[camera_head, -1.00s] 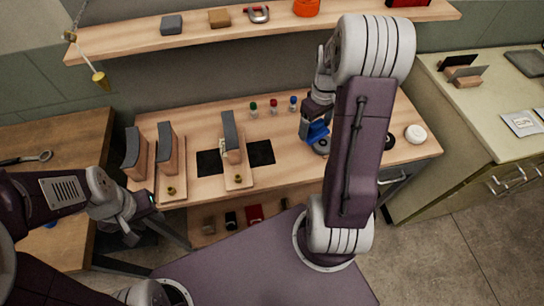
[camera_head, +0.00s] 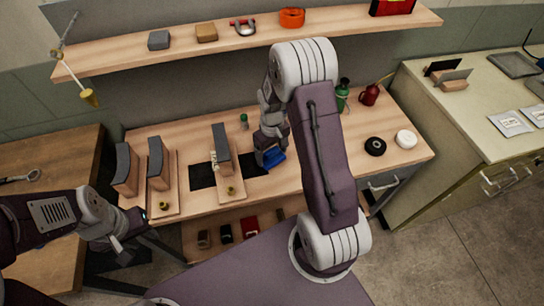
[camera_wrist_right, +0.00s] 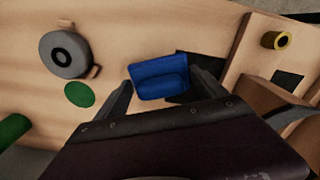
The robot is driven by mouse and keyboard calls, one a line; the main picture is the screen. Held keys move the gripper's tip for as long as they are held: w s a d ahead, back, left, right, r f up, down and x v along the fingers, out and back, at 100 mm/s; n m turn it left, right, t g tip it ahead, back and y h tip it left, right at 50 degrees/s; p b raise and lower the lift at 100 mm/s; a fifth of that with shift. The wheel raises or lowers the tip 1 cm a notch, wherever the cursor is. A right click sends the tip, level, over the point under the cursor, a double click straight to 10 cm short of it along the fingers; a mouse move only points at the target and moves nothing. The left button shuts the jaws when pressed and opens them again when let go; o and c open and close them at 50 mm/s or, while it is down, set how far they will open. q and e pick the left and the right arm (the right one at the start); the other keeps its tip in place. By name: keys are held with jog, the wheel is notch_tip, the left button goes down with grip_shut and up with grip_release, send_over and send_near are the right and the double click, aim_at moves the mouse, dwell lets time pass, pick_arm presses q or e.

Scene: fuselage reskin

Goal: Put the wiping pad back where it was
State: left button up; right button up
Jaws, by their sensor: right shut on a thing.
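The blue wiping pad (camera_head: 273,158) is in my right gripper over the workbench, just right of the middle wooden stand. In the right wrist view the blue pad (camera_wrist_right: 160,78) sits between the two dark fingers of my right gripper (camera_wrist_right: 163,92), which is shut on it. I cannot tell whether the pad touches the bench. Much of the right gripper is hidden by its own arm in the head view. My left gripper (camera_head: 132,226) is in front of the bench's left end, away from the pad; its jaws are too small to read.
Wooden stands with grey-topped blocks (camera_head: 222,146) stand at the bench's left and middle, near black patches (camera_head: 202,176). A black disc (camera_head: 375,146) and white disc (camera_head: 405,139) lie right. A green bottle (camera_head: 343,94) and red can (camera_head: 369,95) stand behind. A shelf (camera_head: 345,23) hangs above.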

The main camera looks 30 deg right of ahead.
aim_at(272, 150)
notch_tip(272, 150, down, 2)
jog(key=shift+d+f, duration=0.1)
jog(key=shift+f, duration=0.15)
jog(key=shift+f, duration=0.15)
jog(key=o, duration=1.3)
jog(key=shift+c, duration=0.2)
notch_tip(272, 150, up, 12)
jog(key=shift+r+p, duration=0.25)
jog(key=shift+p, duration=0.2)
jog(key=s+a+m, duration=0.1)
jog(key=s+a, duration=0.2)
jog(key=s, duration=0.3)
jog(key=s+a+m+t, duration=0.1)
jog(key=s+a, duration=0.3)
jog(key=s, duration=0.2)
jog(key=shift+s+a, duration=0.25)
